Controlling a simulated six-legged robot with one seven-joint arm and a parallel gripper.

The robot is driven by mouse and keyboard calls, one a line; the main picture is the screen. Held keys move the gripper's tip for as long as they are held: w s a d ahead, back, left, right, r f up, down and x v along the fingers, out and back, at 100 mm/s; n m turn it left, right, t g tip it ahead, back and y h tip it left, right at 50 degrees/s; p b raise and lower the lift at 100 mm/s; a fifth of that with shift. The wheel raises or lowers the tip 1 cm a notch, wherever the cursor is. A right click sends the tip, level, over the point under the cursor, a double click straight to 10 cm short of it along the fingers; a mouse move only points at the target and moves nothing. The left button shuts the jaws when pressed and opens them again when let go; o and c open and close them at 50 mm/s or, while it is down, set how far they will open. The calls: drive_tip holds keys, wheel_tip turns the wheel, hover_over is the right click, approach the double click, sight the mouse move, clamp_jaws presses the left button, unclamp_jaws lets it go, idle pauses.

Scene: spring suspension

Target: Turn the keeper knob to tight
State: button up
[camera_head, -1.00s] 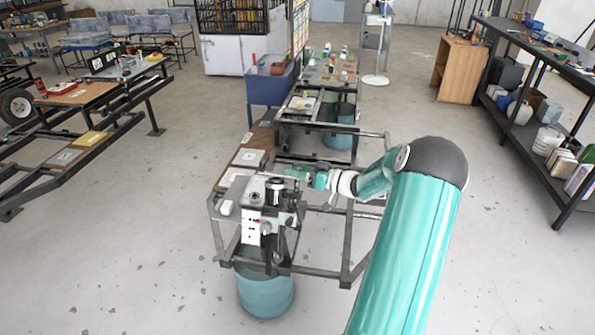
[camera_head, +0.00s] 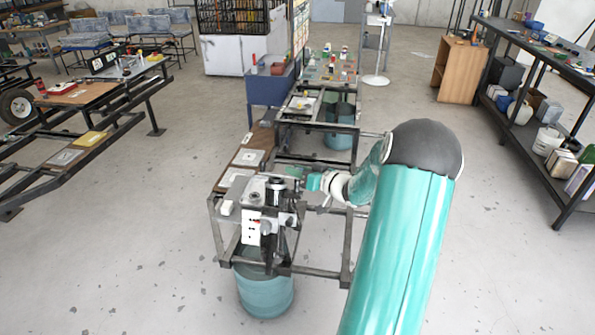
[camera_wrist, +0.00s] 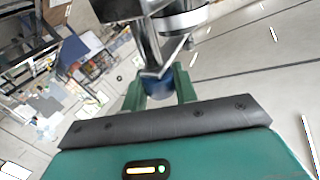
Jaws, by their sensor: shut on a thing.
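The spring suspension fixture (camera_head: 250,226) stands on a metal frame, with dark cylinders on top and a white dotted plate on its front. In the wrist view, my gripper (camera_wrist: 160,88) has its green fingers on both sides of a small blue piece, which looks like the keeper knob (camera_wrist: 157,86). The fingers are shut on it. A shiny metal rod and bracket (camera_wrist: 148,45) rise just beyond it. In the head view, my gripper (camera_head: 298,175) is at the right of the fixture's top, and the knob cannot be made out. Its setting is not readable.
A teal bucket (camera_head: 264,290) stands under the frame (camera_head: 345,240). A wooden board (camera_head: 262,138) with plates lies behind the fixture. A cart (camera_head: 100,140) stands at the left and a long dark shelf (camera_head: 545,130) at the right.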

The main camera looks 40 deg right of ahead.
drive_tip(key=m+g+h, duration=0.1)
drive_tip(key=m+h, duration=0.1)
drive_tip(key=h, duration=0.1)
drive_tip(key=m+g+h, duration=0.1)
drive_tip(key=h, duration=0.3)
drive_tip(key=shift+a+f+m, duration=0.1)
drive_tip(key=shift+m, duration=0.3)
drive_tip(key=m+g+h, duration=0.2)
drive_tip(key=g+h, duration=0.1)
drive_tip(key=h, duration=0.1)
drive_tip(key=shift+m+h, duration=0.3)
drive_tip(key=shift+m, duration=0.1)
drive_tip(key=m+g+h, duration=0.1)
drive_tip(key=g+h, duration=0.1)
drive_tip(key=shift+m+g+h, duration=1)
drive_tip(key=shift+g, duration=0.5)
drive_tip(key=shift+m+g+h, duration=0.7)
drive_tip(key=shift+g, duration=0.5)
drive_tip(key=shift+d, duration=0.2)
drive_tip(key=o, duration=1)
drive_tip(key=shift+c, duration=0.2)
drive_tip(key=shift+s, duration=0.1)
